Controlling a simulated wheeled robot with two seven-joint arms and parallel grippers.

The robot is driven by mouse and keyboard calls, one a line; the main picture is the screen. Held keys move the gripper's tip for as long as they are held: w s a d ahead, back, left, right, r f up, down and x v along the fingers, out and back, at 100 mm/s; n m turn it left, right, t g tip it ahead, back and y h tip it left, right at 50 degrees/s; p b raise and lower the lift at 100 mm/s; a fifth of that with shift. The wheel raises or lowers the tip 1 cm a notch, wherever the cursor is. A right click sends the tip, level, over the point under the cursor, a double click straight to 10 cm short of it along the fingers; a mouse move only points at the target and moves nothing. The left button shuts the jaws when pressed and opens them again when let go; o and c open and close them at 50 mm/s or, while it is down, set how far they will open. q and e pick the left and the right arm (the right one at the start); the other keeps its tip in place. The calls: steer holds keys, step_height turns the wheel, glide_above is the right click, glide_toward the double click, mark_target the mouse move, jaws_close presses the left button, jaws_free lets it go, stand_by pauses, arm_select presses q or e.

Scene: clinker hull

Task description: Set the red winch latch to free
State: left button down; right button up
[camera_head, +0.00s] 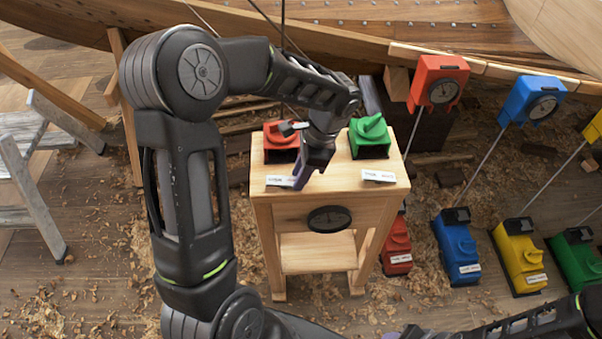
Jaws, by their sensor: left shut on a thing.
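The red winch latch (281,154) is a red box with a dark front and a red top. It stands at the left of the wooden stand's top (331,179), with a white label (282,181) in front. My left gripper (292,129) reaches it from the right and is shut at its top. The latch's lever is mostly hidden there, so its setting cannot be read. A green latch (370,138) with a slanted green lever stands to the right, apart from the gripper. My right forearm shows at the bottom right; its gripper is not clearly seen.
A red gauge box (440,82) and a blue one (531,101) hang by the hull. Red (397,248), blue (456,247), yellow (519,257) and green (576,258) winch units stand on the shaving-strewn floor. A grey stepladder (40,170) is at the left.

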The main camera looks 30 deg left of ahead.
mark_target(289, 181)
arm_select(q)
steer(key=t+h, duration=0.1)
steer(key=a+r+h+p, duration=0.1)
steer(key=shift+s+r+t+h, duration=0.1)
steer(key=shift+s+t+h, duration=0.2)
steer(key=shift+t, duration=0.1)
steer(key=shift+s+a+t+h+p, duration=0.15)
steer(key=shift+t+h+p, duration=0.35)
steer(key=shift+h, duration=0.1)
steer(key=c, duration=1.1)
jaws_free()
steer(key=r, duration=0.7)
steer(key=shift+s+a+r, duration=0.25)
steer(key=shift+a+r, duration=0.1)
steer(key=shift+r, duration=0.05)
steer(key=shift+s, duration=0.1)
